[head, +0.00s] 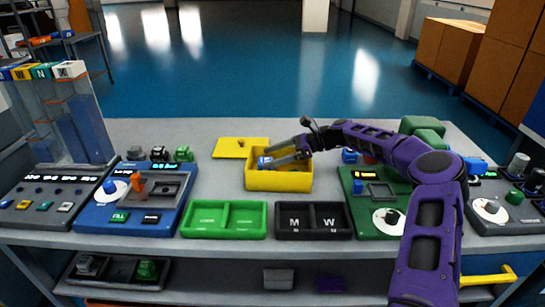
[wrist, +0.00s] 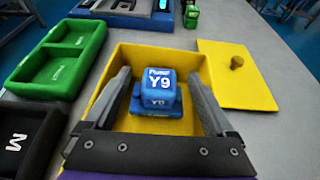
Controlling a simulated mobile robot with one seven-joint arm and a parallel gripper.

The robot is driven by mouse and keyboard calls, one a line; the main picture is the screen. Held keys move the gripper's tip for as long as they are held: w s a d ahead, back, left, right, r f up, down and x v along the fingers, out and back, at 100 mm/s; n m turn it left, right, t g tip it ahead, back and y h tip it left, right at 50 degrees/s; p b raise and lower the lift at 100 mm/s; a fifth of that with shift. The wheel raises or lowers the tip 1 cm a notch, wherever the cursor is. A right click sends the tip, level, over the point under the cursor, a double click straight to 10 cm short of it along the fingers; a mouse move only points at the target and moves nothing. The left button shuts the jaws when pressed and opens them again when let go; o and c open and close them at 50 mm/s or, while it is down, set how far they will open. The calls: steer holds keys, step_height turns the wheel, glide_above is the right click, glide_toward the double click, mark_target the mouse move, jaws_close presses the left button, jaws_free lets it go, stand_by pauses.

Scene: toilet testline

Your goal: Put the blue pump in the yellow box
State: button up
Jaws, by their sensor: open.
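The blue pump (wrist: 158,92) shows in the wrist view with white "Pump Y9" lettering, inside the yellow box (wrist: 183,62). It sits between my gripper's two fingers (wrist: 158,100), which are spread with gaps on both sides of it. In the head view my gripper (head: 272,161) reaches into the yellow box (head: 279,181) from the right, and the pump (head: 264,162) shows as a small blue patch by the fingers. The pump looks upright. Whether it rests fully on the box floor is hard to tell.
The yellow lid (head: 241,148) with a knob lies behind the box. A green two-part tray (head: 224,233) and a black tray (head: 314,234) stand in front. A blue test station (head: 134,212) is at the left, a green one (head: 372,215) at the right.

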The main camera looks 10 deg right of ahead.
steer(key=shift+r, duration=0.45)
steer(key=p+v, duration=0.1)
steer(key=v, duration=1.1)
